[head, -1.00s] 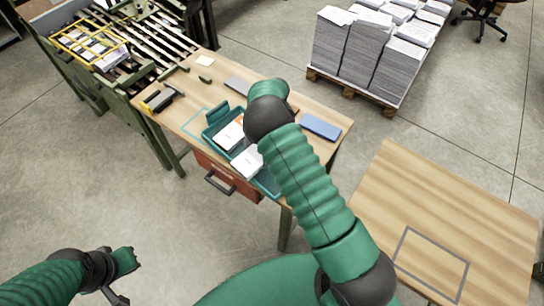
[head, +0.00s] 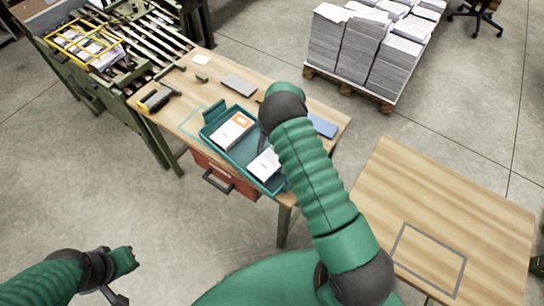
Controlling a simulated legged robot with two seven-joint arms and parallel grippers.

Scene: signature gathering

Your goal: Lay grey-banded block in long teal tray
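The long teal tray (head: 238,158) lies on the wooden table. A white block with an orange mark (head: 232,131) lies in its left part. A second white block (head: 264,164) is over the tray's right part, partly behind my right arm; it is likely the grey-banded block, but I cannot make out a band. Whether it touches the tray floor is unclear. My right arm reaches over the tray's right side. Its fingers are hidden behind my forearm and wrist, but this block moves with the arm. My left gripper (head: 122,280) is at the lower left, away from the table, its fingers unclear.
A blue block (head: 322,125) and a grey block (head: 239,84) lie on the table. A yellow-and-black tool (head: 158,99) is at its left end. A red drawer (head: 222,176) is under the front edge. A second wooden table (head: 450,200) stands at right; paper stacks (head: 370,50) stand behind.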

